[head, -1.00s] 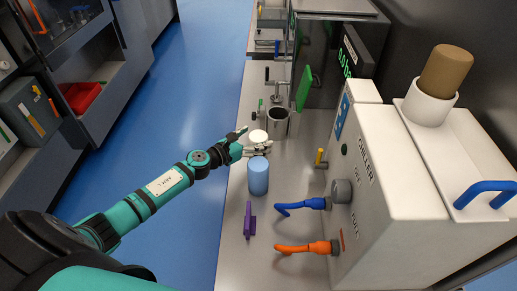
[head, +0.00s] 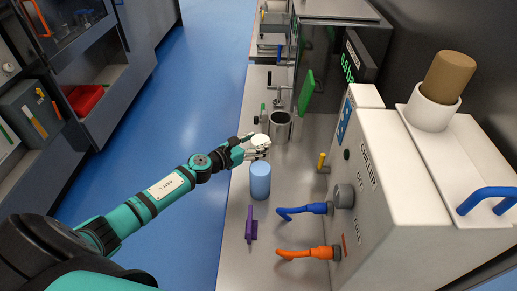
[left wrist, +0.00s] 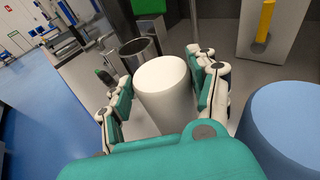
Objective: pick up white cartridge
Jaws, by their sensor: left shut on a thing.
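The white cartridge (left wrist: 165,92) stands upright between the fingers of my left gripper (left wrist: 162,95) in the left wrist view. The gripper is shut on it, with a finger on each side. In the head view the cartridge's pale top (head: 260,141) shows at the end of my left arm, at my left gripper (head: 256,148), just behind the blue cylinder. The gripper hides much of it there. I cannot tell whether its base touches the counter. My right gripper does not show.
A blue cylinder (head: 260,181) stands close in front, also large in the left wrist view (left wrist: 284,125). A steel cup (head: 280,128) is just behind. A purple part (head: 251,224) and blue (head: 303,209) and orange (head: 305,253) hoses lie near the white chiller (head: 385,190).

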